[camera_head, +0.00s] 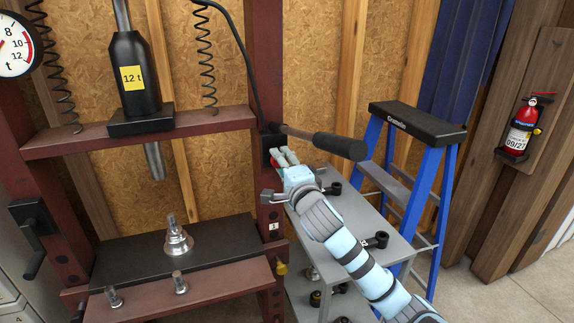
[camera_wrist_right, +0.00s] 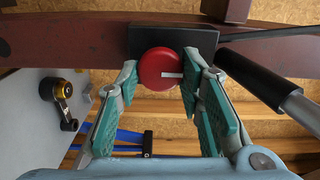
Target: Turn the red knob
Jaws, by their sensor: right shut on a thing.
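The red knob (camera_wrist_right: 160,68) is a round disc with a white mark on its face, on a dark block (camera_wrist_right: 205,42) fixed to the press frame. In the right wrist view the white mark points to the right. My right gripper (camera_wrist_right: 160,78) has one green-padded finger on each side of the knob and is shut on it. In the head view my right gripper (camera_head: 283,157) reaches the dark block on the press's right post, and only a bit of red shows there. My left gripper is not in view.
A lever with a black grip (camera_head: 340,146) sticks out just above my right gripper. A grey cart (camera_head: 345,215) with small parts stands below my arm, beside a blue stepladder (camera_head: 437,180). The press bed (camera_head: 120,268) holds a metal piece (camera_head: 178,242). A fire extinguisher (camera_head: 521,130) hangs at right.

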